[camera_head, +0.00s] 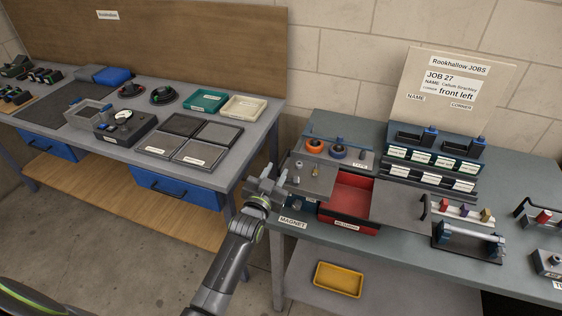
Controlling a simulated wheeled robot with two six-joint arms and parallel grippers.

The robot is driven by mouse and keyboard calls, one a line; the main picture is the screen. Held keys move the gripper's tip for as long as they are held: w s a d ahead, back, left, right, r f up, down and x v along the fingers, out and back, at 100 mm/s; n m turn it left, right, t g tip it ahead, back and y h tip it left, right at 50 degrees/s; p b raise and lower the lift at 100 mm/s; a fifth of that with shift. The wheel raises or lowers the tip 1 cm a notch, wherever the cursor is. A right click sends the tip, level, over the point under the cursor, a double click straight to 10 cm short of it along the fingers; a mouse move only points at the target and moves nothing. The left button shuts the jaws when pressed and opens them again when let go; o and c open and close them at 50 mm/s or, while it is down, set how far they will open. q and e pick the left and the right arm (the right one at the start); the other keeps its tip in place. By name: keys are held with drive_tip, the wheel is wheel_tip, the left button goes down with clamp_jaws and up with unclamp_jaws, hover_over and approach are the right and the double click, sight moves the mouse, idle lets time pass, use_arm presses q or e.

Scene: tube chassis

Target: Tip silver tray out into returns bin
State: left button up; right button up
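A flat grey, silver-looking tray (318,184) with a few small metal parts on it is at the left end of the right bench. The red returns bin (349,227), with a label on its front, stands just right of it, its open top facing up. My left gripper (275,178) is at the tray's left edge, at or very near it. Whether its fingers are closed on the edge is too small to tell. The tray hides part of what stands below it. My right gripper is not in view.
A label reading MAGNET (292,221) is on the bench's front left. A tape holder (338,152) stands behind the tray. A flat grey panel (398,206) lies right of the bin. A yellow tray (339,279) sits on the lower shelf. Another bench (215,179) is at left.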

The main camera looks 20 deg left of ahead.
sight(278, 169)
use_arm(q)
drive_tip(key=w+b, duration=0.1)
drive_tip(key=w, duration=0.2)
drive_tip(key=shift+w+f, duration=0.15)
drive_tip(key=shift+w+b, duration=0.3)
drive_tip(key=shift+w, duration=0.5)
drive_tip(key=shift+d, duration=0.1)
clamp_jaws()
